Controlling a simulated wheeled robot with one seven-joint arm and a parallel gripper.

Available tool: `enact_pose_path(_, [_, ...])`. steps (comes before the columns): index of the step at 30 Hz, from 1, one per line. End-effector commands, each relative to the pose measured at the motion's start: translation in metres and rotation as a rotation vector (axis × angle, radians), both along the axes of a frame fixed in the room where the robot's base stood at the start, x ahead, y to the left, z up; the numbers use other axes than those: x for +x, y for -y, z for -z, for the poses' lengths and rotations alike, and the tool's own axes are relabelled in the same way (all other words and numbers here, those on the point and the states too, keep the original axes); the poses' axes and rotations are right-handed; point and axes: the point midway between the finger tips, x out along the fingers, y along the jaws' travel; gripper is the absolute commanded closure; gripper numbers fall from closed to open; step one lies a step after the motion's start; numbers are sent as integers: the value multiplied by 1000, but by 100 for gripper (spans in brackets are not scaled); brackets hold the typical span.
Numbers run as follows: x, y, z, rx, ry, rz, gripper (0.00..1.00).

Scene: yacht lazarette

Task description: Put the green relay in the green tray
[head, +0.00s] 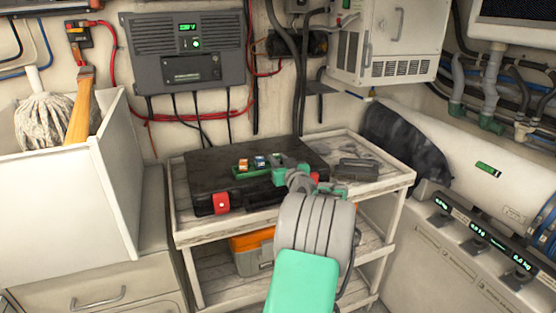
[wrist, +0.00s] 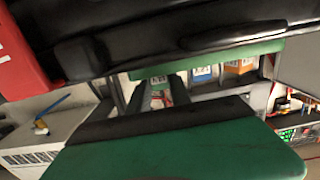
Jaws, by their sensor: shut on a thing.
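The green tray (head: 252,173) lies on the closed black case (head: 225,163). An orange relay (head: 243,164) and a blue relay (head: 260,161) stand in it. My gripper (head: 282,174) is at the tray's right end. In the wrist view, which is upside down, its two dark fingers (wrist: 158,84) are shut on the green relay (wrist: 158,79), which has a pale label. The relay is at the end of the tray (wrist: 215,53), in line with the blue relay (wrist: 202,73) and the orange relay (wrist: 240,67). I cannot tell whether it touches the tray floor. The head view hides most of it.
The case lies on a worn white shelf unit (head: 205,233) with a raised rim. A grey object (head: 360,169) lies to the right. An orange and grey box (head: 253,246) is on the lower shelf. A grey wall unit (head: 188,50) and cables are behind.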

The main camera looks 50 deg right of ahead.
Motion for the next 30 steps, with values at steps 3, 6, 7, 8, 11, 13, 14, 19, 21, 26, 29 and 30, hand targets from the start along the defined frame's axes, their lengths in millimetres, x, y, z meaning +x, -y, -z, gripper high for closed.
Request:
enact_pose_path(3, [0, 0, 0, 0, 0, 0, 100])
enact_pose_path(6, [0, 0, 1, 0, 0, 1, 100])
enact_pose_path(7, [0, 0, 2, 0, 0, 1, 100])
enact_pose_path(8, [0, 0, 1, 0, 0, 1, 73])
enact_pose_path(11, [0, 0, 0, 0, 0, 1, 65])
enact_pose_path(13, [0, 0, 0, 0, 0, 1, 59])
enact_pose_path(14, [0, 0, 0, 0, 0, 1, 57])
enact_pose_path(19, [0, 0, 0, 0, 0, 1, 54])
enact_pose_path(21, [0, 0, 0, 0, 0, 1, 54])
enact_pose_path(26, [-9, -4, -2, -2, 0, 3, 54])
enact_pose_path(29, [-27, -14, -2, -2, 0, 4, 54])
enact_pose_path(30, [-36, -19, -2, -2, 0, 6, 54])
